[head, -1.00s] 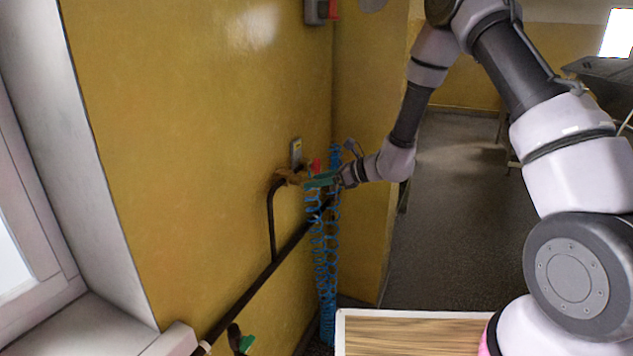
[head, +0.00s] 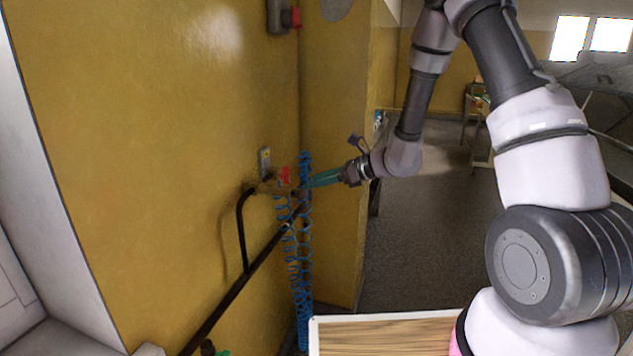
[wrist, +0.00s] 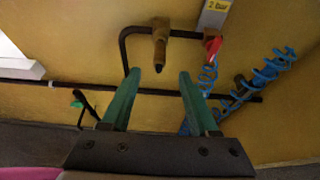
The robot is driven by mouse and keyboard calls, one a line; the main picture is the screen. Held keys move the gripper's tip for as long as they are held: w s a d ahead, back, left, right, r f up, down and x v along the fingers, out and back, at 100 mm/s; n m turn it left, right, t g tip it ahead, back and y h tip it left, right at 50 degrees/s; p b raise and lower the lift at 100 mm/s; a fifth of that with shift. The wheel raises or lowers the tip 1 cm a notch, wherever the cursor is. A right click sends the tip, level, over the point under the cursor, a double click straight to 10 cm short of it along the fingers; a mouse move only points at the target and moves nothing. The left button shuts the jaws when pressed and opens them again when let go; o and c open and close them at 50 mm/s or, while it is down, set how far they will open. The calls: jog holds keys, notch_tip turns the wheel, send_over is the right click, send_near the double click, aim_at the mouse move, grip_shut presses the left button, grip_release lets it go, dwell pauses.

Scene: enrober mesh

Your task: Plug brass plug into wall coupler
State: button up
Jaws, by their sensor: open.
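A brass-coloured fitting (wrist: 160,45) stands out from the dark bent pipe on the yellow wall, its narrow dark tip pointing toward my gripper. It looks like the wall coupler; I cannot tell whether the brass plug sits in it, and I see no separate plug. In the head view the fitting (head: 268,188) is small, left of the fingers. My gripper (wrist: 157,74) is open, with green fingers spread and nothing between them; the fitting's tip lies ahead of the gap, apparently apart. In the head view my gripper (head: 311,181) overlaps the blue coiled hose (head: 300,270).
A red handle (wrist: 213,47) sits right of the fitting, below a labelled plate (wrist: 214,14). Blue coils (wrist: 262,72) hang at the right. A dark pipe (head: 240,290) runs along the wall. A wood-topped surface (head: 385,335) is below; floor to the right is open.

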jog(key=shift+f, duration=0.15)
jog(key=c, duration=0.5)
jog(key=shift+s+f, duration=0.1)
jog(key=shift+f, duration=0.2)
grip_shut()
jog(key=n+t+y, duration=0.1)
jog(key=y, duration=0.3)
send_near(291, 193)
jog(key=shift+t, duration=0.3)
jog(key=shift+x, duration=3.3)
jog(key=shift+f, duration=0.1)
